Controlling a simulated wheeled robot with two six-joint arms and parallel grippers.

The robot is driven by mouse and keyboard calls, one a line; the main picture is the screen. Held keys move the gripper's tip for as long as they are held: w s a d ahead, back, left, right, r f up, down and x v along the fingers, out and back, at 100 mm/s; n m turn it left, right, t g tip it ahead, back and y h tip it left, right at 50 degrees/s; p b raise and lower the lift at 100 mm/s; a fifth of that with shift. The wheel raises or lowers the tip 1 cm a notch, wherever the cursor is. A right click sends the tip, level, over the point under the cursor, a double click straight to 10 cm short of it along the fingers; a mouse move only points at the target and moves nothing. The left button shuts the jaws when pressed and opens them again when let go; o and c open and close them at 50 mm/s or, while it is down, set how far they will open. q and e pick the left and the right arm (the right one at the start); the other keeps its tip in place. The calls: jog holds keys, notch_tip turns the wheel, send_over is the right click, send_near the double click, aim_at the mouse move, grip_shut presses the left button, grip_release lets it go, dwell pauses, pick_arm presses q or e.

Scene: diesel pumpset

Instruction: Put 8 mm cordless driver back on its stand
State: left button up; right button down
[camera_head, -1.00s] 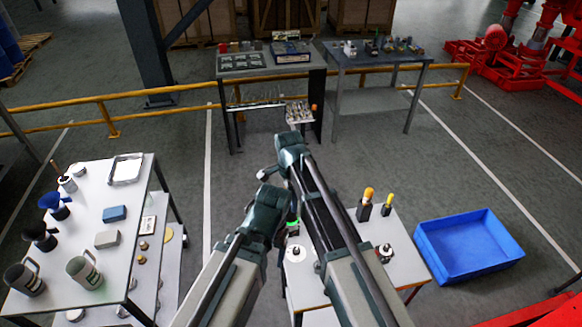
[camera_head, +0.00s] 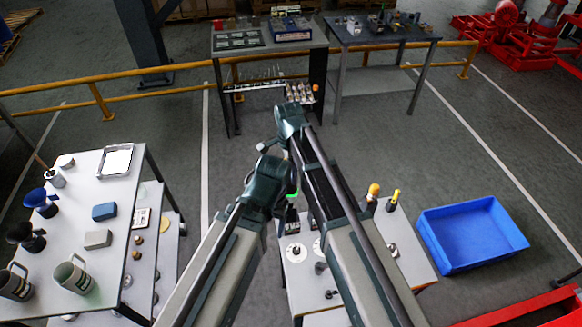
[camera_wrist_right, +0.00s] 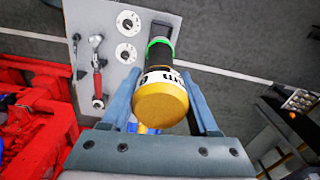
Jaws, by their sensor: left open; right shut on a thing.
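The driver (camera_wrist_right: 161,95) in the right wrist view has a yellow end cap towards the camera, a white label with dark print, a black body and a green band. My right gripper (camera_wrist_right: 160,79) is shut on it, a finger on each side. In the head view, my right gripper (camera_head: 289,122) is the upper one. The green band (camera_head: 292,195) shows beside my arms, above a dark shape; I cannot tell whether that shape is driver or stand. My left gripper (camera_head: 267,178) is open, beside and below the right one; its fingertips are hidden.
A small white table (camera_head: 410,262) carries an orange-topped tool (camera_head: 373,190), a yellow-topped tool (camera_head: 394,197) and white round dials (camera_head: 294,252). A blue bin (camera_head: 473,235) stands at its right. A bench with mugs (camera_head: 76,274) is at the left.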

aim_at(291, 195)
jog(key=shift+r, duration=0.15)
notch_tip(291, 195, down, 13)
jog(key=b, duration=1.3)
jog(key=shift+f+b, duration=0.95)
jog(key=shift+f, duration=0.1)
dwell(1.1)
jog(key=shift+c, duration=0.3)
grip_release()
jog(key=shift+r, duration=0.1)
jog(key=r+p, duration=1.3)
jog(key=p, duration=0.1)
jog(key=shift+a+r, duration=0.2)
jog(key=shift+r, duration=0.2)
jog(key=shift+f, duration=0.1)
jog(key=shift+s, duration=0.1)
